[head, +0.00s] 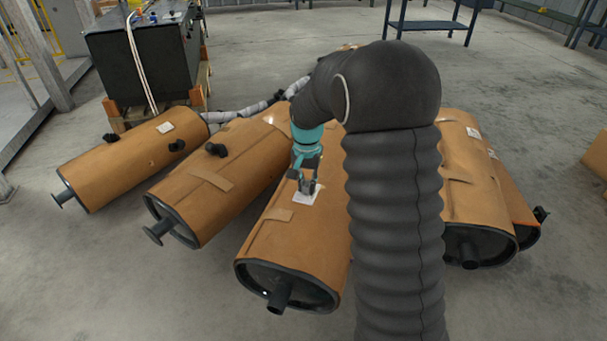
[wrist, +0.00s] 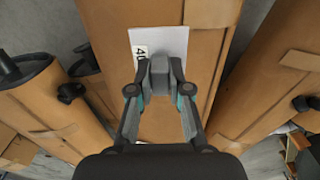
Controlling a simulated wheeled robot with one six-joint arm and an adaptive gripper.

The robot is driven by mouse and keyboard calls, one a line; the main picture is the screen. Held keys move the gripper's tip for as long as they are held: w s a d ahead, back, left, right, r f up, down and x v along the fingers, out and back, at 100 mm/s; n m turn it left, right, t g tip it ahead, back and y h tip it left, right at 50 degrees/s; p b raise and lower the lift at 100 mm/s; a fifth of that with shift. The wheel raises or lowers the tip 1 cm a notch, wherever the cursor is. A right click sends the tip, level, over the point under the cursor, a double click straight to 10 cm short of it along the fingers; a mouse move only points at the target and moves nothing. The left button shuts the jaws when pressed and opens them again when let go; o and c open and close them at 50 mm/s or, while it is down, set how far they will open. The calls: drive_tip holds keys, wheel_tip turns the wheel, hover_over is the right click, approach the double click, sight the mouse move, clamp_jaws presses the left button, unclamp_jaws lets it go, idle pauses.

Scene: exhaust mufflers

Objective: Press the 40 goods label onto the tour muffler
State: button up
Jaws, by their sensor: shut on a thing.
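The white goods label (wrist: 172,42) shows part of a printed "40" at its left edge in the wrist view. My gripper (wrist: 160,75) is shut on the label's near edge. The label lies over the brown wrapped top of a muffler (wrist: 110,20); whether it lies fully flat cannot be told. In the head view the label (head: 306,196) and my gripper (head: 309,188) are over the middle muffler (head: 270,235), whose dark end faces forward. My arm hides part of this muffler. Which muffler is the tour one cannot be read.
Two wrapped mufflers lie to the left, the farthest (head: 125,170) with a pale label (head: 165,127). More mufflers (head: 475,195) lie to the right, with pale labels (head: 473,132). A dark machine (head: 140,65) stands at the back left. Bare concrete floor is in front.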

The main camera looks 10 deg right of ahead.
sight(307, 213)
drive_tip(key=shift+f+b, duration=1.95)
drive_tip(key=shift+f, duration=1.65)
drive_tip(key=shift+f, duration=0.4)
drive_tip(key=shift+r, duration=0.15)
drive_tip(key=shift+r, duration=0.4)
drive_tip(key=shift+f, duration=0.35)
drive_tip(key=shift+r+p, duration=2)
drive_tip(key=shift+r, duration=1.35)
drive_tip(key=shift+s, duration=0.1)
